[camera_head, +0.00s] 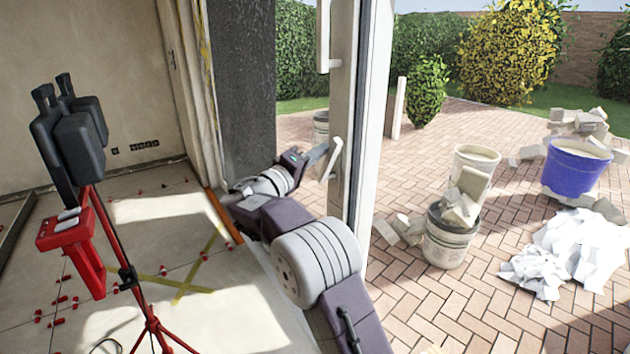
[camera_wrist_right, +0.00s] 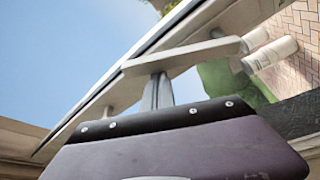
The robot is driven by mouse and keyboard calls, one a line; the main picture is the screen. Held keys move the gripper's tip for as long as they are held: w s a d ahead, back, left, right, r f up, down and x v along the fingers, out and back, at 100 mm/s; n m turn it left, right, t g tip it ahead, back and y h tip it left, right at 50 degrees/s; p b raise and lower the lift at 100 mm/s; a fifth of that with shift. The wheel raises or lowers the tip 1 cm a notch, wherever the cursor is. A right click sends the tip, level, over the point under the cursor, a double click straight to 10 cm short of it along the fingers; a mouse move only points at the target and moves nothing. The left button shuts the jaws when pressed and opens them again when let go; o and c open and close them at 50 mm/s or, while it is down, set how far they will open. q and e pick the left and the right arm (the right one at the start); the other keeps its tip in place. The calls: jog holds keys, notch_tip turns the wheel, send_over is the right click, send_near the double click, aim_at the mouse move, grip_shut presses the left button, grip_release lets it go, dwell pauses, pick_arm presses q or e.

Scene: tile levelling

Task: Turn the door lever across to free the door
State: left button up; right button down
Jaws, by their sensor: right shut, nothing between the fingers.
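The glass door's white frame (camera_head: 368,120) stands upright in the middle of the head view. A pale lever (camera_head: 333,160) sits on it, tilted, its upper end leaning right. In the right wrist view the lever (camera_wrist_right: 195,53) is a pale bar crossing above the fingers. My right gripper (camera_head: 322,153) reaches in from below and is shut and empty. Its fingertips are right at the lever; in the right wrist view the fingers (camera_wrist_right: 157,90) end against or just under the bar, and I cannot tell if they touch. My left gripper is out of view.
A red tripod (camera_head: 128,277) with a black lamp head (camera_head: 78,140) stands at the left on the tiled floor. A second pale handle (camera_head: 323,40) is higher up. Outside on the paving are rubble buckets (camera_head: 447,240), a blue tub (camera_head: 572,172) and a white heap (camera_head: 575,250).

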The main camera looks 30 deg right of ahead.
aim_at(328, 174)
jog(key=s+f+m+g+h+b, duration=0.3)
jog(key=m+b, duration=1.1)
jog(key=b, duration=1)
jog(key=shift+s+d+f+m+g+b, duration=0.35)
jog(key=shift+s+f+g, duration=0.75)
jog(key=shift+s+f, duration=1.25)
jog(key=shift+w+a+f, duration=0.1)
jog(key=shift+w+f, duration=0.3)
jog(key=shift+f, duration=0.1)
